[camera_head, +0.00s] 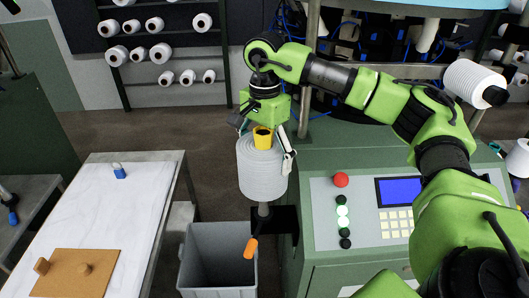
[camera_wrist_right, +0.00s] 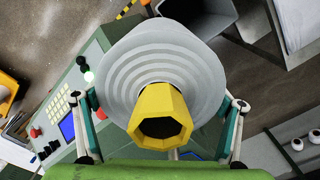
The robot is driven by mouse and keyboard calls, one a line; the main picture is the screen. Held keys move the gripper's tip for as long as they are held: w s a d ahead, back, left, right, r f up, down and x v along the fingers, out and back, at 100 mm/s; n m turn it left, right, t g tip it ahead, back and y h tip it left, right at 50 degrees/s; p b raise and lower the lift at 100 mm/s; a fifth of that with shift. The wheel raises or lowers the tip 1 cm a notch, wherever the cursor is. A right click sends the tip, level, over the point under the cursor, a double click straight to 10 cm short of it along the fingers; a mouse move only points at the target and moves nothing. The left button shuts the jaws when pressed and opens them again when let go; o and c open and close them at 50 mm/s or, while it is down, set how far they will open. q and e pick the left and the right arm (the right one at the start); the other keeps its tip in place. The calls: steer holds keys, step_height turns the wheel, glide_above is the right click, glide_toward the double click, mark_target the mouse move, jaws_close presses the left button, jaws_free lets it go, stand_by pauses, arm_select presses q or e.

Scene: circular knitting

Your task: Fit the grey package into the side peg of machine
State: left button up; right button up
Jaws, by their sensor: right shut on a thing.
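The grey package (camera_head: 262,172) is a ribbed cone with a hollow yellow core (camera_head: 263,138). My right gripper (camera_head: 264,145) is shut on it from above, beside the green machine (camera_head: 350,165). In the right wrist view the package (camera_wrist_right: 165,65) lies between my two fingers (camera_wrist_right: 165,108), and the core's open end faces the camera. My left gripper is out of view.
A grey bin (camera_head: 217,230) stands open below the package. A white-topped table (camera_head: 105,205) with a wooden board (camera_head: 75,272) is at the left. The machine's control panel (camera_head: 365,212), with a red button (camera_head: 341,180), is close at the right. A rack of white spools (camera_head: 160,53) stands behind.

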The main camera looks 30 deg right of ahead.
steer(key=shift+f, duration=0.5)
steer(key=shift+f+b, duration=0.15)
steer(key=shift+b, duration=0.3)
stand_by(1.2)
steer(key=shift+s+f+b, duration=0.1)
steer(key=shift+f+b, duration=3.8)
steer(key=shift+f, duration=1.55)
steer(key=o, duration=1.2)
step_height(320, 180, up, 12)
steer(key=shift+f, duration=0.1)
